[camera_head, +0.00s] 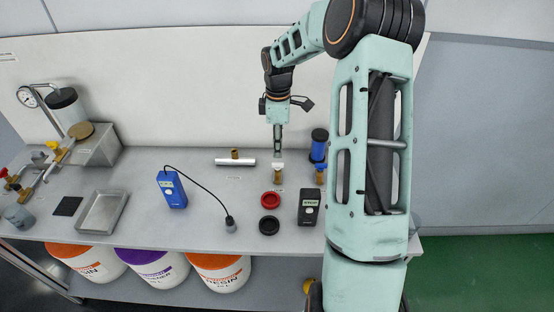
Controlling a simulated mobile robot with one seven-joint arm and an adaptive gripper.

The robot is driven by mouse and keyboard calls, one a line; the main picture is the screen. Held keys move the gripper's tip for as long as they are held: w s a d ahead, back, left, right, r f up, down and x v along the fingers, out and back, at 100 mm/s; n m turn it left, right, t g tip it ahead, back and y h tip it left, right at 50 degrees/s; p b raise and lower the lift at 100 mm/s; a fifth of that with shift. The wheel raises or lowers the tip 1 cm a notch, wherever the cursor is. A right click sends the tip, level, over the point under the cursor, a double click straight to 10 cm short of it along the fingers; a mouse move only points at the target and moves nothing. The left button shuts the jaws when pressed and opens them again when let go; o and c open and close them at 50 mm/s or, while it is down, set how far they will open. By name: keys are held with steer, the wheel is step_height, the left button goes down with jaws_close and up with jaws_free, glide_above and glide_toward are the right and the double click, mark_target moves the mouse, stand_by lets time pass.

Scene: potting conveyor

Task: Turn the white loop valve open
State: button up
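A small brass valve with a white top (277,168) stands upright on the grey bench, right of the middle. I take it to be the white loop valve; the shape of its handle is too small to make out. My gripper (278,152) points straight down just above the white top. Its fingers look narrow and close together, seen edge-on. I cannot tell whether they touch the white part or how far they are apart.
A blue meter (171,189) has a cabled probe.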

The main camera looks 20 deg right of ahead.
mark_target(278, 163)
step_height(278, 163, down, 7)
steer(key=shift+r, duration=0.2)
jaws_close()
